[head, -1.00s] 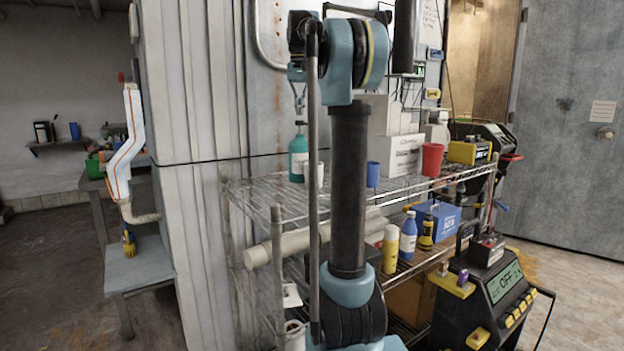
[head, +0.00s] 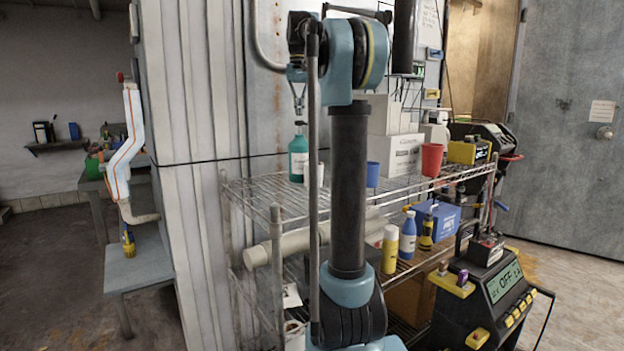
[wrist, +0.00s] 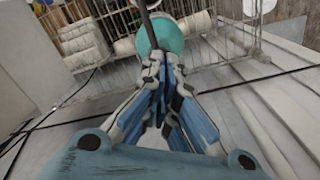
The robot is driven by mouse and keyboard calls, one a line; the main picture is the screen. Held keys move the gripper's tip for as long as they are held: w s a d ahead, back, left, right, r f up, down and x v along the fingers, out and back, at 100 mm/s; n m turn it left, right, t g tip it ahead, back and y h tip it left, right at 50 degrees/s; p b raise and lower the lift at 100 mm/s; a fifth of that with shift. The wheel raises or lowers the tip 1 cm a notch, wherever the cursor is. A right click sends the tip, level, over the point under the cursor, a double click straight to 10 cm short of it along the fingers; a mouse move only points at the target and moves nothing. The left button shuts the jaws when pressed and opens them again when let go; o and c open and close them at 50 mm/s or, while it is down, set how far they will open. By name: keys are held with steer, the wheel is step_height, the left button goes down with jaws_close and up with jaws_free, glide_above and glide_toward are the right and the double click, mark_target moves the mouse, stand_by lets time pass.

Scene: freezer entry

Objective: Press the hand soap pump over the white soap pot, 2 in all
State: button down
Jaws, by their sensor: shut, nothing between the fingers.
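The green hand soap bottle (head: 298,158) stands upright on the top wire shelf, with its pump at the top. The white soap pot (head: 314,174) stands close at its right, partly hidden behind my arm's thin rod. My gripper (head: 299,108) points down just above the pump, fingers shut and empty. I cannot tell whether the fingertips touch the pump. In the wrist view, my shut gripper (wrist: 168,62) points at the green bottle (wrist: 162,32), and the fingers hide part of it. I cannot make out the pot there.
The wire shelf (head: 262,198) also holds a blue cup (head: 373,174), a red cup (head: 432,159) and white boxes (head: 402,155). A ribbed wall panel (head: 190,90) stands close behind and left. Bottles stand on the lower shelf. A black-and-yellow machine (head: 485,300) stands at the right.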

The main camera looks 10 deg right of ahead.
steer(key=shift+f, duration=0.25)
steer(key=shift+f, duration=0.4)
steer(key=shift+f, duration=1)
steer(key=shift+r, duration=1.75)
steer(key=shift+f, duration=0.5)
steer(key=shift+f, duration=0.35)
